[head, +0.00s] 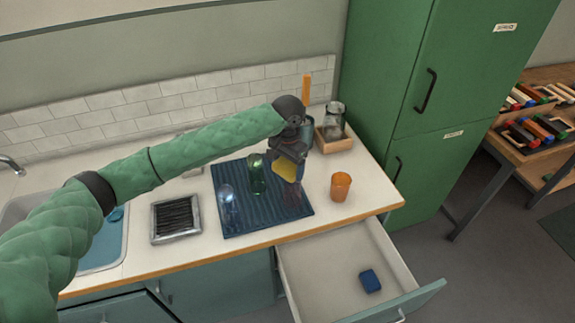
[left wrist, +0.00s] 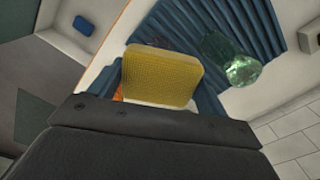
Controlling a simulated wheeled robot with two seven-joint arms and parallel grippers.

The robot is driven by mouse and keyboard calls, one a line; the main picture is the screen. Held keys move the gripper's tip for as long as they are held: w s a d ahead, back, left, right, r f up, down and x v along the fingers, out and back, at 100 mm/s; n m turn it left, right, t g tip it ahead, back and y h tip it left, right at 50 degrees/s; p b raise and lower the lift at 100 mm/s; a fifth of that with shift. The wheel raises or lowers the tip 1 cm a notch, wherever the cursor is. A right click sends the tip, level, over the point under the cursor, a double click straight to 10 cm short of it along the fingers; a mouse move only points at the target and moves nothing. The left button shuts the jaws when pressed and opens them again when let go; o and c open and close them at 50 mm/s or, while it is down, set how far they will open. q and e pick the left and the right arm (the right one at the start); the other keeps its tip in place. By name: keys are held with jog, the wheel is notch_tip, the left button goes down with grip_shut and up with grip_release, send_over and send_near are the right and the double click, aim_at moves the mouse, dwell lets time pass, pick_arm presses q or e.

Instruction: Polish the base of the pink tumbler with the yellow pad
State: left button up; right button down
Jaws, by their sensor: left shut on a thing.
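My left gripper (head: 288,157) is shut on the yellow pad (head: 286,172) and holds it above the right part of the ribbed blue mat (head: 240,221). In the left wrist view the pad (left wrist: 162,78) fills the space between the fingers. I cannot make out the pink tumbler clearly. A faint reddish patch shows on the mat just below the pad, and I cannot tell whether it is the tumbler or a reflection. Whether the pad touches anything is hidden. My right gripper is not in view.
A green glass (head: 257,178) and a clear glass (head: 227,202) stand on the mat. An orange tumbler (head: 341,186) stands right of it. A wooden box (head: 333,144) holds a jar. An open drawer (head: 318,262) in front holds a blue block (head: 370,281).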

pick_arm(q)
jog(key=shift+f, duration=0.15)
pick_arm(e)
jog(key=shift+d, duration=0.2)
pick_arm(q)
jog(key=shift+f, duration=0.25)
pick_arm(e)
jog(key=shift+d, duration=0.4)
pick_arm(q)
jog(key=shift+f, duration=0.25)
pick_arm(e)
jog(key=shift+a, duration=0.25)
pick_arm(q)
jog(key=shift+f, duration=0.25)
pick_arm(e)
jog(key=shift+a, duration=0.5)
pick_arm(q)
jog(key=shift+f, duration=0.1)
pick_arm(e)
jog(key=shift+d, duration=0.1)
